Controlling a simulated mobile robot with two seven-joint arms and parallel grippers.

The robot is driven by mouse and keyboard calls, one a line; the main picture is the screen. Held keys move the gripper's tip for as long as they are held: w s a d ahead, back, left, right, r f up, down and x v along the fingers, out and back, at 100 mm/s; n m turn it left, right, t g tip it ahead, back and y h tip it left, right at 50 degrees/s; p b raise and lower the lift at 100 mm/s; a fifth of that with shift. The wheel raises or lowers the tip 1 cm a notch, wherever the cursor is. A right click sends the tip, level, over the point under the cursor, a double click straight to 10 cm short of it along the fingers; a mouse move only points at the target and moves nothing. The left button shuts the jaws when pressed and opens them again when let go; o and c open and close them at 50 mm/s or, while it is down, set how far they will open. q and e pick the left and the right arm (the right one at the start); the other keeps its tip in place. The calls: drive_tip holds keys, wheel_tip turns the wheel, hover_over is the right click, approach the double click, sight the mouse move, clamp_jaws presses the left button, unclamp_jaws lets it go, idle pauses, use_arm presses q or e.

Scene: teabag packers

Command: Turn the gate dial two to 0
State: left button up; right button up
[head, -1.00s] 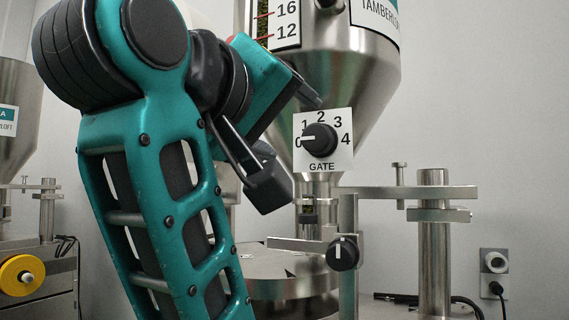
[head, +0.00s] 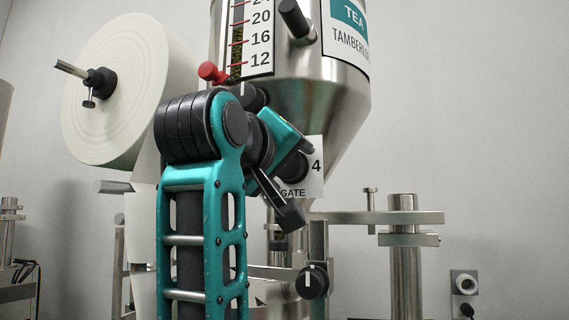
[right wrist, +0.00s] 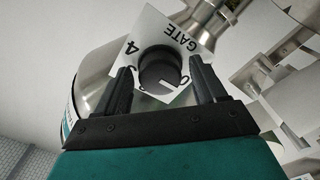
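The gate dial (head: 293,167) is a round black knob on a white plate marked GATE, on the front of the steel hopper. My right gripper (head: 300,180) is at the dial and hides much of the plate in the head view. In the right wrist view, the dial (right wrist: 158,68) lies between the two black fingers of my right gripper (right wrist: 159,74). The fingers are open, one on each side, with a narrow gap visible beside the knob. The dial's white line shows near the 0. Contact cannot be told. My left gripper is not in view.
A second black dial (head: 313,282) sits lower on the machine. A red knob (head: 212,73) is beside the level scale (head: 249,40). A large white paper roll (head: 130,90) hangs at left. A steel post with bracket (head: 403,240) stands at right.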

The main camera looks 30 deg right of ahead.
drive_tip(key=c, duration=1)
drive_tip(key=shift+o, duration=0.2)
drive_tip(key=shift+n, duration=0.4)
drive_tip(key=n+p, duration=0.5)
drive_tip(key=n, duration=1.2)
drive_tip(key=shift+p, duration=0.35)
drive_tip(key=o, duration=1.1)
drive_tip(key=shift+c, duration=0.2)
drive_tip(key=shift+s, duration=0.1)
